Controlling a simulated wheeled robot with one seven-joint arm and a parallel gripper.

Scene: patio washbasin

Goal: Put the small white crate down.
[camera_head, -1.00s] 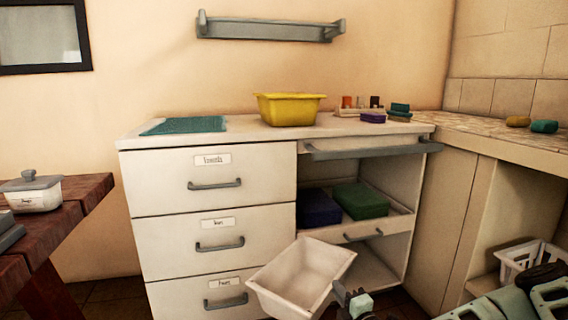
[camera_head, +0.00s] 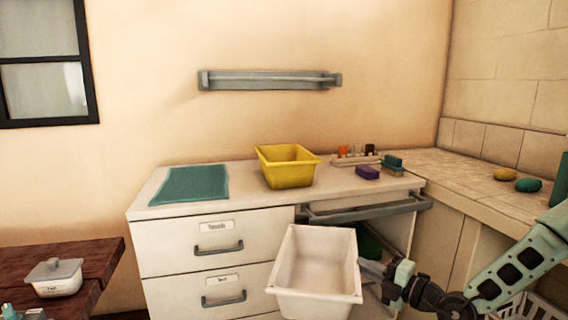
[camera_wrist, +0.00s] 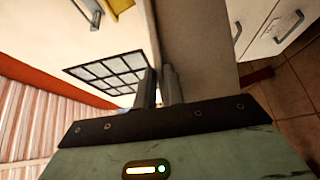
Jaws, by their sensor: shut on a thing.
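The small white crate (camera_head: 318,262) hangs in the air in front of the white cabinet in the head view, tilted with its open top partly toward the camera. My gripper (camera_head: 372,272) is shut on its right wall. In the wrist view my gripper (camera_wrist: 160,82) shows its two fingers close together, with the pale crate wall (camera_wrist: 198,45) beyond them. The crate's underside is hidden.
A yellow basin (camera_head: 290,174), a teal mat (camera_head: 190,186), and purple (camera_head: 367,172) and teal sponges lie on the countertop (camera_head: 240,190). Free counter shows between mat and basin. A towel bar (camera_head: 362,210) juts out at the front. A wooden table (camera_head: 95,262) stands left.

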